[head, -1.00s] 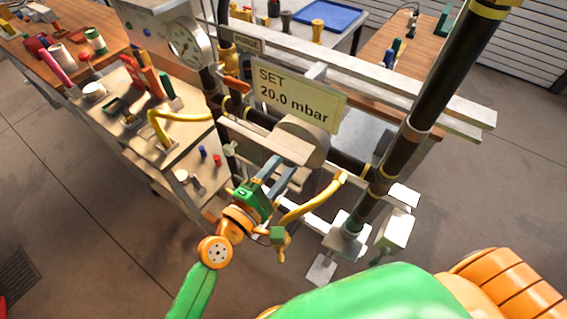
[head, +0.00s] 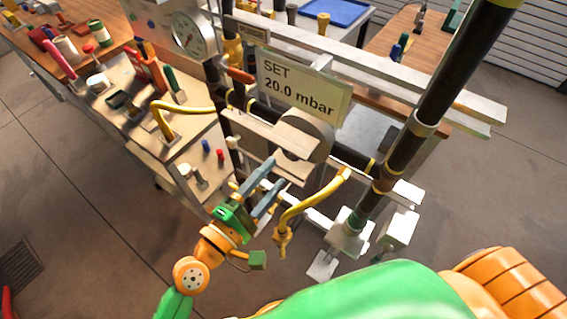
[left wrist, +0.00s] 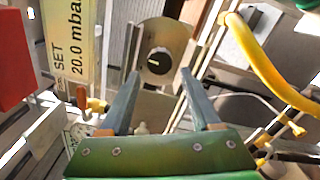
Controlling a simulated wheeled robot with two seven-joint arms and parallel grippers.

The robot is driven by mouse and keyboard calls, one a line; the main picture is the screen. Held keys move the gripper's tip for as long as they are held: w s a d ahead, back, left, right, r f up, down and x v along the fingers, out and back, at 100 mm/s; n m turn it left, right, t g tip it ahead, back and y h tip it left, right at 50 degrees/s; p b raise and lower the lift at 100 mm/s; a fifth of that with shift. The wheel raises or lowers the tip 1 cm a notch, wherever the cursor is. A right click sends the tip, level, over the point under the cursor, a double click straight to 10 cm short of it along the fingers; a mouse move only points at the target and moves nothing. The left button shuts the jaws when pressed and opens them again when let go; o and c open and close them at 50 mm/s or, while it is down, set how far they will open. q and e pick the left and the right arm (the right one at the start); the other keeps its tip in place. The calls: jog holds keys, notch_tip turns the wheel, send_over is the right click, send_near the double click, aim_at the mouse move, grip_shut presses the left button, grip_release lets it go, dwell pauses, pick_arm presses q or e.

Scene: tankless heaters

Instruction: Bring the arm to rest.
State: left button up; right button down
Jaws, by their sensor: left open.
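My left gripper (head: 277,172) is open and empty in the head view, in front of the pipe rig and just below a round grey housing (head: 318,128). The left wrist view shows its two grey fingers (left wrist: 160,73) spread apart with nothing between them. My green and orange left arm (head: 192,272) reaches up from the lower edge. My right gripper is not in view.
A "SET 20.0 mbar" sign (head: 303,88) and a pressure gauge (head: 189,36) stand above. A bent yellow pipe (head: 307,203) is close to the gripper's right. A thick black pipe (head: 456,80) rises at right. Clear floor (head: 95,215) lies at left.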

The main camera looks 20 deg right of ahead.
pick_arm(q)
jog(key=shift+s+a, duration=0.35)
jog(key=shift+a, duration=0.1)
jog(key=shift+d, duration=0.1)
